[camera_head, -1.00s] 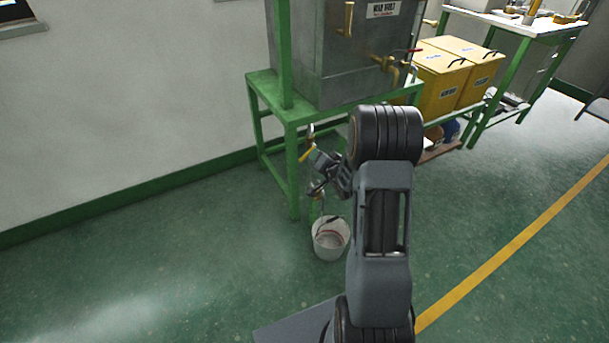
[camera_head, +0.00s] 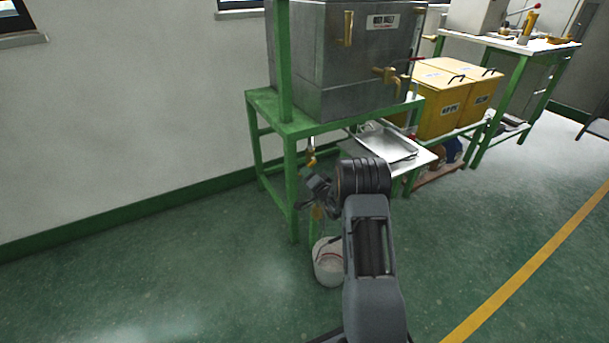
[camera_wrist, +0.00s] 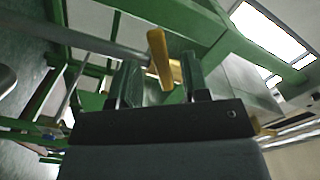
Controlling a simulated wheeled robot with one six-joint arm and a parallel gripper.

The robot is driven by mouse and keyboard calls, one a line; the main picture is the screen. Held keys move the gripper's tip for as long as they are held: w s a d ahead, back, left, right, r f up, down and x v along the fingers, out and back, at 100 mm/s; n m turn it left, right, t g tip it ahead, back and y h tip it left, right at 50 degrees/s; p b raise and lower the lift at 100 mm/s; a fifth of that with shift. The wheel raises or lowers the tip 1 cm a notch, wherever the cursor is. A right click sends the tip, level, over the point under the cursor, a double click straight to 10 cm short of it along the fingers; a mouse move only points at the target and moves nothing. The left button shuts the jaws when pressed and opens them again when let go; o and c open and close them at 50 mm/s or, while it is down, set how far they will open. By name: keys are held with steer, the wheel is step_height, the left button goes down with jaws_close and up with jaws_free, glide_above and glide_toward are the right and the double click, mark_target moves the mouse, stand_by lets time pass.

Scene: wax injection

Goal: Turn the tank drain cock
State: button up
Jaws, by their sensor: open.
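The tank drain cock shows a yellow handle (camera_head: 311,159) on a pipe under the green tank stand, below the grey metal tank (camera_head: 345,80). In the wrist view the yellow handle (camera_wrist: 160,58) stands at the fingertips, within the gap between the two fingers, with the grey pipe running off to the left. My gripper (camera_head: 314,183) is just below the handle in the head view. It is open, and its fingers (camera_wrist: 160,78) straddle the handle in the wrist picture; I cannot tell whether they touch it. My wrist hides part of the pipe.
A white bucket (camera_head: 328,268) stands on the floor below. The green stand's legs (camera_head: 291,185) are close to my gripper. A metal tray (camera_head: 388,143) lies on a low table to the right. Yellow boxes (camera_head: 437,103) are beyond it. The floor at left is clear.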

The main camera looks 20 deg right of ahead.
steer(key=shift+w+a+b, duration=0.2)
steer(key=shift+w+b, duration=0.15)
steer(key=shift+w, duration=1.25)
jaws_close()
